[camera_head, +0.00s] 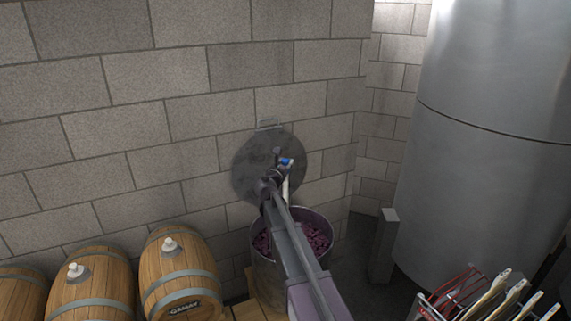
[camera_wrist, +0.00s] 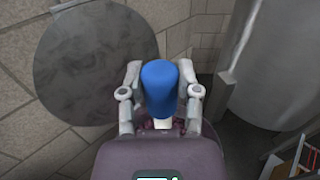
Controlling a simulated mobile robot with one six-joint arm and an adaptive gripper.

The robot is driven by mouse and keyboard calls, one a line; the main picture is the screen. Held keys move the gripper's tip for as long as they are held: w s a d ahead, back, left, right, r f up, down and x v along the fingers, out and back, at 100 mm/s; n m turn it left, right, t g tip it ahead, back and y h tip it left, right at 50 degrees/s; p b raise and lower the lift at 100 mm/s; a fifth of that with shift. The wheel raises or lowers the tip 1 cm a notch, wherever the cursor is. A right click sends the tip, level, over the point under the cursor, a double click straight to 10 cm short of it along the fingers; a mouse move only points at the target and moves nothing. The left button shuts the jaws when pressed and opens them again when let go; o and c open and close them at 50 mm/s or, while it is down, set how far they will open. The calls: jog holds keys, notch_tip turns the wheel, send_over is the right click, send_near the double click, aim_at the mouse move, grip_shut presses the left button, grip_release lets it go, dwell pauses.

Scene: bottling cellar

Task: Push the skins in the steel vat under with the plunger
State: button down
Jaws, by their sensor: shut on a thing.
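The steel vat (camera_head: 256,268) stands against the wall, partly hidden behind my arm. Dark purple skins (camera_head: 316,236) show inside its rim, and a little purple shows in the wrist view (camera_wrist: 180,124). My gripper (camera_head: 281,164) is above the vat and shut on the blue handle of the plunger (camera_head: 287,161). In the wrist view the blue handle (camera_wrist: 159,88) sits between the two fingers. A pale shaft (camera_head: 286,188) runs down from it towards the vat. The plunger's lower end is hidden, so I cannot tell whether it touches the skins.
A round grey lid (camera_head: 250,165) hangs on the block wall behind the gripper. Wooden barrels (camera_head: 178,270) lie at the left. A grey post (camera_head: 383,245) and a large steel tank (camera_head: 480,150) stand right of the vat. A rack with brushes (camera_head: 485,295) is at the lower right.

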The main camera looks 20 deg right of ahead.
jog(key=shift+r+p, duration=0.7)
jog(key=shift+r, duration=0.35)
jog(key=shift+w+d+r+p, duration=0.15)
jog(key=shift+d+r+p, duration=0.25)
jog(key=shift+d+p, duration=0.05)
jog(key=w+d+r+p, duration=0.1)
jog(key=d+r+p, duration=0.6)
jog(key=d, duration=0.4)
jog(key=shift+w, duration=0.3)
jog(key=shift+f, duration=0.15)
